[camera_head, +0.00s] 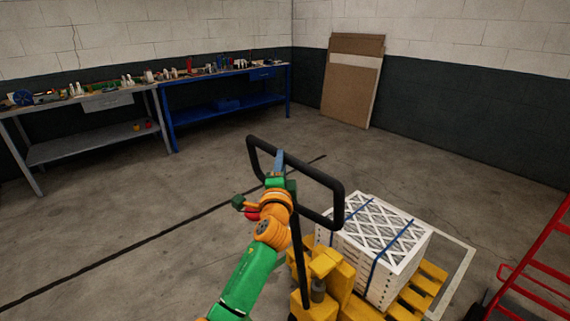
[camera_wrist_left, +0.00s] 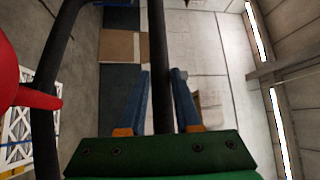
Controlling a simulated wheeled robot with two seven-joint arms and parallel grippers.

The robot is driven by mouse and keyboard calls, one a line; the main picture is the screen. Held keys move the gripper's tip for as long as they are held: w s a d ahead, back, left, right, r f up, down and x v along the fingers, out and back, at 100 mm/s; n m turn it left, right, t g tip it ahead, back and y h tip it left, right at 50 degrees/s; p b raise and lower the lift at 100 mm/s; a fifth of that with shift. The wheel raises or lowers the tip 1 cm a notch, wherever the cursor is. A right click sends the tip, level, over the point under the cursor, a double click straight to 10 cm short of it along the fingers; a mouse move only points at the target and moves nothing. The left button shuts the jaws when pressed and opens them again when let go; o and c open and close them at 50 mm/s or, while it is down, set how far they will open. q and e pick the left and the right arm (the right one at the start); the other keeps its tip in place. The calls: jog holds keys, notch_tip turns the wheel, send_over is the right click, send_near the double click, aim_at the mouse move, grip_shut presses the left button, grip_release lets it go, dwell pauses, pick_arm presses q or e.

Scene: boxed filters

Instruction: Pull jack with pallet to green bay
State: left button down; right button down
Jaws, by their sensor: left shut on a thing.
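The jack has a black loop handle (camera_head: 325,180) on a dark shaft and a yellow body (camera_head: 324,265). My left gripper (camera_head: 280,160) is shut on the bar of the handle loop, at its upper side in the head view. In the left wrist view the gripper's blue fingers (camera_wrist_left: 161,80) stand on either side of the black bar (camera_wrist_left: 157,45). Behind the jack body is the yellow pallet (camera_head: 432,275), bearing a stack of white-framed filters (camera_head: 375,240) tied with blue straps. My right gripper is in neither view. No green bay shows.
A white floor line (camera_head: 467,262) runs beside the pallet. A red ladder-like frame (camera_head: 535,275) stands at the right edge. A grey workbench (camera_head: 90,145) and a blue one (camera_head: 225,110) line the back. Cardboard sheets (camera_head: 352,85) lean on the wall. Floor to the left is clear.

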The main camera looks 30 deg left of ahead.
pick_arm(q)
jog(key=c, duration=1)
grip_release()
jog(key=shift+a+r, duration=0.2)
jog(key=shift+r, duration=0.3)
jog(key=o, duration=0.4)
jog(key=shift+s+a, duration=0.2)
jog(key=shift+s+a+f, duration=0.1)
jog(key=shift+s+a, duration=0.25)
jog(key=b+v, duration=0.1)
jog(key=v, duration=0.6)
jog(key=shift+d+f, duration=0.1)
jog(key=shift+d, duration=0.05)
